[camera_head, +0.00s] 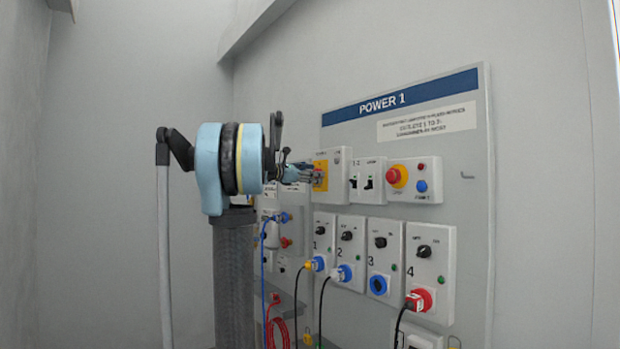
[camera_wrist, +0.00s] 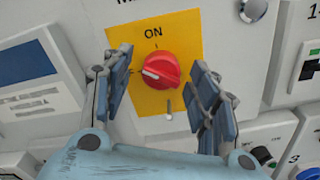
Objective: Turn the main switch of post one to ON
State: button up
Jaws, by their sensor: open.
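The main switch is a red rotary knob (camera_wrist: 165,66) on a yellow plate (camera_wrist: 185,27) marked ON at the top. Its white pointer mark faces left, away from the ON mark. A small grey pin (camera_wrist: 168,106) shows just below the knob. My gripper (camera_wrist: 161,76) is open, with one finger on each side of the knob; I cannot tell whether either finger touches it. In the head view, my gripper (camera_head: 306,174) is at the yellow plate (camera_head: 320,165) of the POWER 1 panel (camera_head: 468,125), and the knob is mostly hidden by the fingers.
Right of the switch are breakers (camera_head: 368,181) and a red emergency button (camera_head: 398,176) on a yellow base. Below stand numbered outlets with black knobs and plugs, such as the red plug (camera_head: 419,300). Cables hang beneath. A wall (camera_head: 545,180) lies to the right.

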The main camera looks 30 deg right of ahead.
jog(key=c, duration=1.1)
jog(key=shift+o, duration=0.2)
jog(key=shift+m, duration=1.5)
jog(key=o, duration=1.1)
jog(key=shift+c, duration=0.2)
jog(key=shift+a, duration=0.1)
